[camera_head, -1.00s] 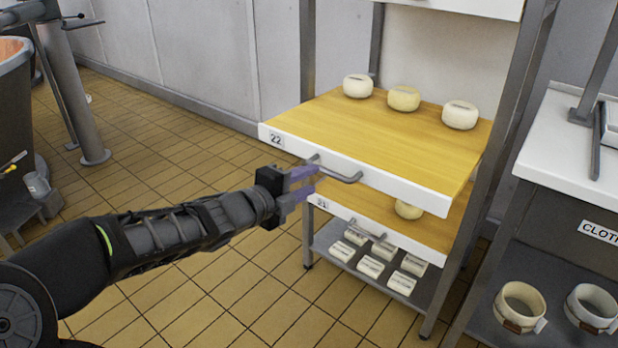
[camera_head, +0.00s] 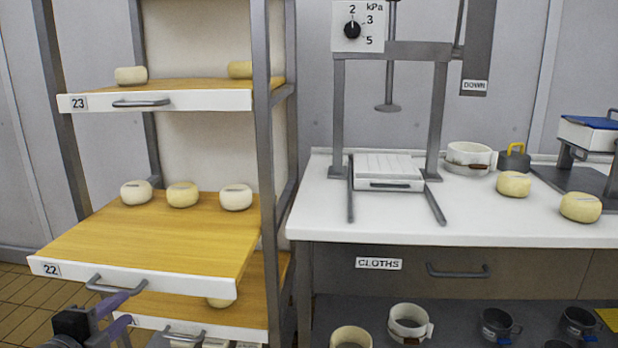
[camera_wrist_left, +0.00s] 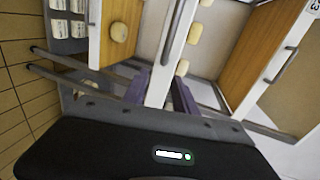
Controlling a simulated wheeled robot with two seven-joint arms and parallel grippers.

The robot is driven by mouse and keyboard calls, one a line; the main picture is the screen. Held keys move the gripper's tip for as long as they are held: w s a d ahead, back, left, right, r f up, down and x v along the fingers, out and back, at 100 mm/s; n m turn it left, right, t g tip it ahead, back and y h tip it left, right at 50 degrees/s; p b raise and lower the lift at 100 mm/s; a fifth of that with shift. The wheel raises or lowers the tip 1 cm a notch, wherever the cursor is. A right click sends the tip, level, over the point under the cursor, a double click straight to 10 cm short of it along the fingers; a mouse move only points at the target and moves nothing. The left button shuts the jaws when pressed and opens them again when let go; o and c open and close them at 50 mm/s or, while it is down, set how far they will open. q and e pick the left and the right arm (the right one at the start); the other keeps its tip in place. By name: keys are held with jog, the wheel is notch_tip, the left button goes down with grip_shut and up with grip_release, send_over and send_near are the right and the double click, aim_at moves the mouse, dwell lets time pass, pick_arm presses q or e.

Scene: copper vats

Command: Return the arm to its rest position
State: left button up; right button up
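My left gripper (camera_head: 116,314) is at the lower left of the head view, in front of the shelf rack. Most of my left arm is outside the head view. My right gripper is not in view.
Shelf 23 (camera_head: 190,101) is above and a lower shelf (camera_head: 190,327) below. To the right, a white worktop (camera_head: 330,225) bears a press (camera_head: 387,105), moulds and two cheeses. Several moulds stand underneath. Tiled floor (camera_head: 18,315) is clear at the left.

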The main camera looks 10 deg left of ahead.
pick_arm(q)
jog(key=w+d+f+n+g+h+p, duration=0.1)
jog(key=d+f+n+g+h+p, duration=0.1)
jog(key=d+f+n+g+p, duration=0.45)
jog(key=d+f+n+g+h+p, duration=0.1)
jog(key=d+f+n+p, duration=0.3)
jog(key=d+f+p, duration=0.65)
jog(key=s+d+f+n+g+p, duration=0.2)
jog(key=s+d+n+g+p, duration=0.1)
jog(key=s+d, duration=0.5)
jog(key=s+d+f+n+g+h+p, duration=0.1)
jog(key=s+d+f+n+g+p, duration=0.2)
jog(key=s+d, duration=0.6)
jog(key=s+n+g+p, duration=0.1)
jog(key=s+n, duration=0.1)
jog(key=s, duration=0.1)
jog(key=shift+s+d+n, duration=0.2)
jog(key=shift+s+n, duration=0.1)
jog(key=shift+n, duration=0.05)
